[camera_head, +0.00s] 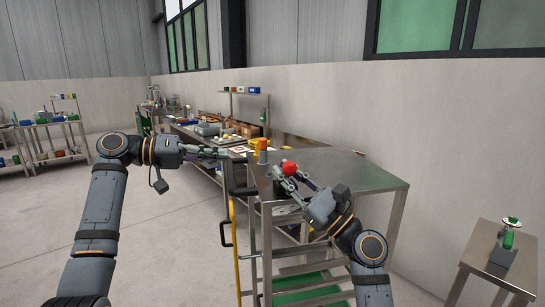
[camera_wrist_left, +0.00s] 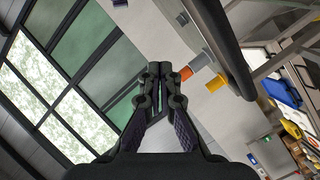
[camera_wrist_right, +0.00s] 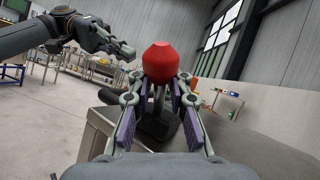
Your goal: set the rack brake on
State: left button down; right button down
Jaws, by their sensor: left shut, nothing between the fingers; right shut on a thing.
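A red knob (camera_head: 289,168) sits at the near left part of the steel table top. My right gripper (camera_head: 286,177) is shut on the red knob; in the right wrist view the knob (camera_wrist_right: 160,61) sits between the fingertips. My left gripper (camera_head: 226,153) is shut and empty, left of the knob, near an orange-and-yellow cylinder (camera_head: 263,146). In the left wrist view its fingertips (camera_wrist_left: 160,70) are together. A rack with green trays (camera_head: 308,282) stands below the knob.
A yellow upright (camera_head: 236,243) with dark handles stands at the left side of the rack. A long bench with boxes and tools (camera_head: 207,130) runs behind. A small table (camera_head: 499,262) with a green bottle stands at right.

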pick_arm(q)
jog(key=s+d+r+m+g+h, duration=0.2)
jog(key=s+d+r+m+g, duration=0.1)
jog(key=s+r, duration=0.2)
pick_arm(e)
jog(key=shift+r, duration=0.1)
pick_arm(q)
jog(key=shift+y, duration=0.3)
jog(key=d+f, duration=0.1)
jog(key=d, duration=0.2)
jog(key=d+f, duration=0.1)
jog(key=d, duration=0.6)
jog(key=shift+s+f, duration=0.15)
jog(key=shift+f, duration=0.25)
jog(key=shift+s+d+f, duration=0.2)
jog(key=shift+s+f, duration=0.2)
jog(key=shift+s, duration=0.1)
